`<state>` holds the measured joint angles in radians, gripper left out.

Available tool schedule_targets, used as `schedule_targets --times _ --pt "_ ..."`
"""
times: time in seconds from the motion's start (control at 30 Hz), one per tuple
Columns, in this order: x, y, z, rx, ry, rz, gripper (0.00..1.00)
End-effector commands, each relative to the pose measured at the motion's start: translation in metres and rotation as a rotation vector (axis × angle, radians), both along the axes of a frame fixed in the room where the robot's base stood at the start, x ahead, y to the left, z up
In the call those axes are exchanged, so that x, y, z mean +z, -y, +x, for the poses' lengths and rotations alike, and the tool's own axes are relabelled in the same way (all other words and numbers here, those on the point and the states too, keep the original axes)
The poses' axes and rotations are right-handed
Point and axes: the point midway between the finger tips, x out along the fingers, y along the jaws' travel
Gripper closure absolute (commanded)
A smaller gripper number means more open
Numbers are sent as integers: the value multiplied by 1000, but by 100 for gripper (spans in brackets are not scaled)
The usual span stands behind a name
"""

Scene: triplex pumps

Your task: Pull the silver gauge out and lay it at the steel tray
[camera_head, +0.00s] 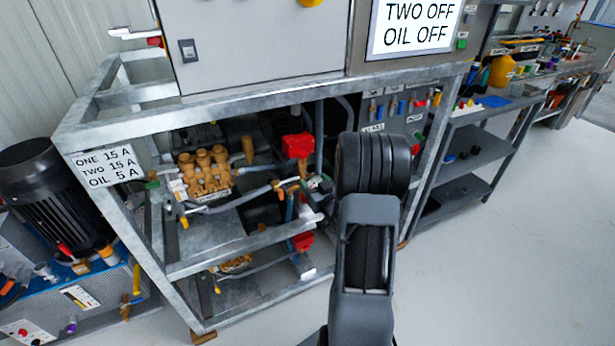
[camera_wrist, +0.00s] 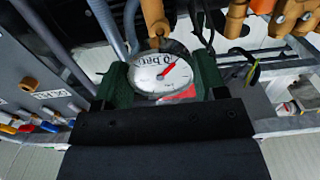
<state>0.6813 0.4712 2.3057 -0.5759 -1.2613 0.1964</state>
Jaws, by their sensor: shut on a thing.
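The silver gauge (camera_wrist: 150,77) shows in the wrist view, with a white dial, a red needle and a pale metal rim. My gripper (camera_wrist: 163,74) is shut on it, with one dark green finger at each side of the dial. A brass-coloured fitting stands right behind the gauge's upper edge; I cannot tell whether the two are joined. I cannot make out the steel tray in either view.
A galvanised frame (camera_head: 275,115) surrounds brass pump parts (camera_head: 205,173), red boxes (camera_head: 298,145) and hoses. In the wrist view, pipes and hoses (camera_wrist: 105,25) run close to the gauge. A shelved bench (camera_head: 478,150) stands to the right. The floor (camera_head: 500,260) at right is clear.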

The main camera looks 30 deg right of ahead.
Motion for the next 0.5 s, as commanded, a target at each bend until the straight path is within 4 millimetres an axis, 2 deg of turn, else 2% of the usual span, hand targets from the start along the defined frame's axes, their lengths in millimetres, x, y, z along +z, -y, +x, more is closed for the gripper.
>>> schedule_targets --times 0.5 --pt "0 -2 -16 0 0 -1 73"
